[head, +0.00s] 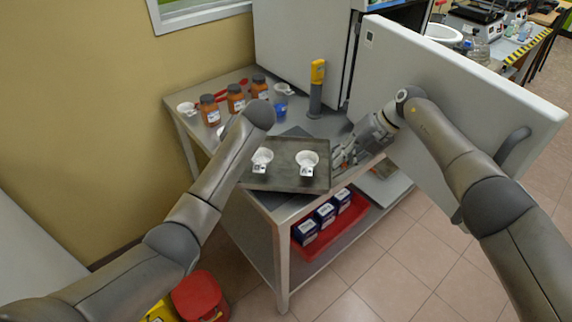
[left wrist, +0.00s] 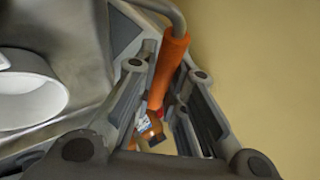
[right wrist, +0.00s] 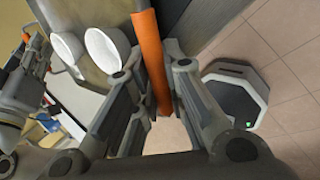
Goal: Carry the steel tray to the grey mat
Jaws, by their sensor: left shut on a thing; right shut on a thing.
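The steel tray (head: 284,174) is over the front part of the steel table, with two white cups (head: 262,157) (head: 307,159) standing on it. A dark grey flat piece, seemingly the grey mat (head: 297,132), shows behind the tray; the tray hides most of it. My right gripper (head: 343,153) is at the tray's right end, shut on its orange handle (right wrist: 150,62). My left gripper (left wrist: 160,112) is shut on the other orange handle (left wrist: 168,68); in the head view my own arm hides it. I cannot tell whether the tray touches the mat.
Brown jars (head: 236,98) and a blue cup (head: 281,104) stand at the table's back left. A yellow-topped grey device (head: 317,88) stands behind the tray. An open cabinet door (head: 450,95) is close to my right arm. A red bin (head: 330,232) with blue boxes sits on the lower shelf.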

